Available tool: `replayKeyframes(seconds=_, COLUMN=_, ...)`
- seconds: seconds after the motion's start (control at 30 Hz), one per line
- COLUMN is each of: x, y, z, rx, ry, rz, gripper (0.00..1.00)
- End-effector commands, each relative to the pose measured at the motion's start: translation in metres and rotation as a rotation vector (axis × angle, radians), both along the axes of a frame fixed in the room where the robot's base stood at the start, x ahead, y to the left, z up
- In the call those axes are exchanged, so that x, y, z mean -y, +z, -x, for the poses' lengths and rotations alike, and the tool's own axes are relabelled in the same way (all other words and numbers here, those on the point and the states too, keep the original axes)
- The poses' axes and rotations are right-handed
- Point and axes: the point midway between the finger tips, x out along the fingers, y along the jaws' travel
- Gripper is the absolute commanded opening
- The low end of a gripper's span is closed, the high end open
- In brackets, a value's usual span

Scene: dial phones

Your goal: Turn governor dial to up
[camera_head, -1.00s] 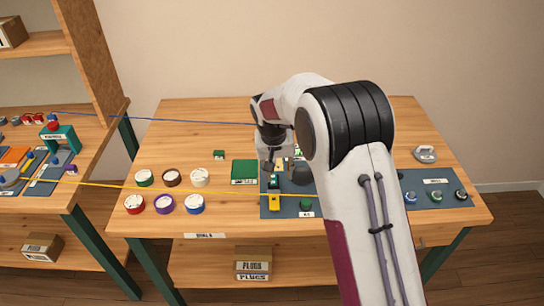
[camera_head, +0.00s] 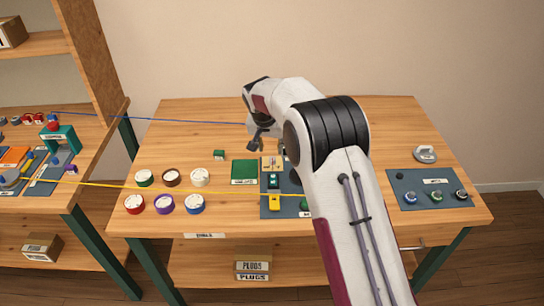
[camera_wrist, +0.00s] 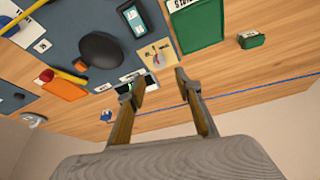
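A small tan plate (camera_head: 272,162) lies at the back left of the dark mat. In the wrist view the tan plate (camera_wrist: 156,53) carries a small red and grey pointer-like part; I cannot read markings or confirm it is the governor dial. A round black knob (camera_wrist: 100,48) sits on the mat nearby, and my arm partly hides it in the head view. My gripper (camera_wrist: 159,82) is open with nothing between its fingers, and the plate appears just beyond the fingertips. In the head view my gripper (camera_head: 256,143) is left of and behind the plate.
A green tray (camera_head: 244,171) and small green block (camera_head: 219,154) lie left of the mat. Several round colored spools sit farther left. Yellow (camera_head: 150,187) and blue (camera_head: 190,121) cables cross the table. A second mat (camera_head: 428,201) with knobs is at right. The back left is clear.

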Motion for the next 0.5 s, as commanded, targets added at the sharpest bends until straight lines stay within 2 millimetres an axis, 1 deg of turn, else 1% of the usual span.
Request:
replayKeyframes(seconds=0.27, x=0.001, y=-0.005, z=-0.001, rx=-0.001, ry=0.001, rz=0.000, gripper=0.34)
replayKeyframes(seconds=0.5, x=0.002, y=-0.021, z=-0.008, rx=-0.001, ry=0.001, rz=0.001, gripper=0.34)
